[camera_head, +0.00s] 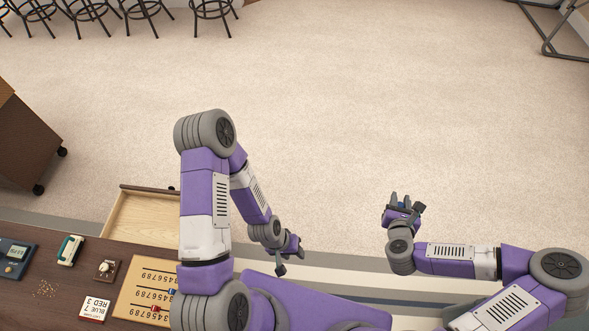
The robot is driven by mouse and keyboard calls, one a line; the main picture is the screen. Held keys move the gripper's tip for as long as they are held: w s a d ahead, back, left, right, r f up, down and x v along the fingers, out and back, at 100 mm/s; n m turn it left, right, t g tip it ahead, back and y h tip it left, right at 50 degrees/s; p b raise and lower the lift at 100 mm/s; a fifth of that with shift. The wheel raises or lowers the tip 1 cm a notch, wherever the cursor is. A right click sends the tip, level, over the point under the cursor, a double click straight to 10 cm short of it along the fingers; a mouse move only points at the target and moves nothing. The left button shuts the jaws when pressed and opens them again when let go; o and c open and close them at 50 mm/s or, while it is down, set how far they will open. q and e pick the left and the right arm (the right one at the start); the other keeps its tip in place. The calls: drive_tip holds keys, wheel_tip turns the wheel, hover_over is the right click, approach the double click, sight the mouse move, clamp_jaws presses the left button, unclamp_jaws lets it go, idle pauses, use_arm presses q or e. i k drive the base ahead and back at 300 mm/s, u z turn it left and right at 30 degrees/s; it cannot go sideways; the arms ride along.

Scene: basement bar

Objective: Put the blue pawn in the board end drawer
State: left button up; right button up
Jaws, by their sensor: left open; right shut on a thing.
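An open drawer (128,222) with a pale wooden inside sticks out from the far edge of the dark table. My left arm hides its right part, and the visible floor of it is bare. My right gripper (404,204) is out over the floor, far to the right of the drawer, shut on a small blue thing, the blue pawn (402,206). The fingers hide most of the pawn. My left gripper (289,257) is open and empty, pointing down to the right of the drawer and clear of it.
The dark table (55,238) holds a scoreboard (145,290) with numbers, a score card (95,308), a small dark box (106,268), a green-and-white item (70,250) and a blue device (15,256). A wheeled brown cabinet (22,140) stands left. Open carpet lies beyond, with stools (90,12) far back.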

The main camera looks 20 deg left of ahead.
sight(164, 216)
drive_tip(key=i, duration=1.35)
drive_tip(key=u, duration=4.35)
drive_tip(key=i, duration=0.5)
